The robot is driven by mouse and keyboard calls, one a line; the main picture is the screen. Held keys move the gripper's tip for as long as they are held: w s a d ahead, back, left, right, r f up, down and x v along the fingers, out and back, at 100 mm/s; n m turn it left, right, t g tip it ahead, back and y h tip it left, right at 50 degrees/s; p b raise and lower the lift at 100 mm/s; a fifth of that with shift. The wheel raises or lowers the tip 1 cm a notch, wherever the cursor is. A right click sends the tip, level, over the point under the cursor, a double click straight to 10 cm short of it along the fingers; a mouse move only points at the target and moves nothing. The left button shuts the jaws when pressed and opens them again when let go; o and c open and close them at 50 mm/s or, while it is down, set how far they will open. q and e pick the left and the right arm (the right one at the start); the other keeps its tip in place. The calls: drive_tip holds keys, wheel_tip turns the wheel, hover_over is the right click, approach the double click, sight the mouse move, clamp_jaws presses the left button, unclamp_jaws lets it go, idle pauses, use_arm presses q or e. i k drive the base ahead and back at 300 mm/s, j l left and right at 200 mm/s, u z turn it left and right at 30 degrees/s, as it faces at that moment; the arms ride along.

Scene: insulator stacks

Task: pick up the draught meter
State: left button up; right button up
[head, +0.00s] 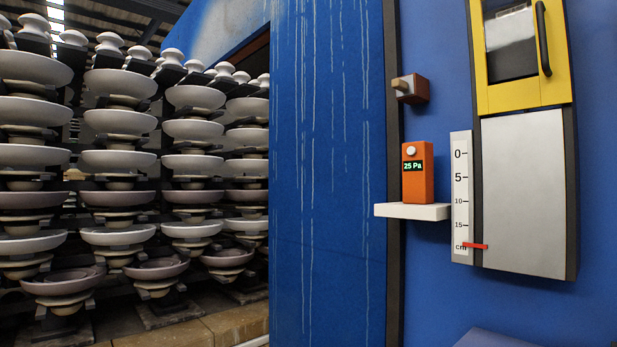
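The draught meter (418,187) is an upright orange box with a pale round knob near its top and a dark display reading "25 Pa" in green. It stands on a small white shelf (412,211) fixed to the blue wall, right of centre in the head view. Nothing covers its front. Neither my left gripper nor my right gripper shows in this view.
A vertical scale (461,190) with a red pointer hangs just right of the shelf, beside a grey panel (523,190) and a yellow-framed door (520,55). A brown block (415,89) juts out above the meter. Stacked insulators (120,160) fill the left.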

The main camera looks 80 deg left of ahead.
sight(418, 170)
drive_tip(key=u, duration=1.8)
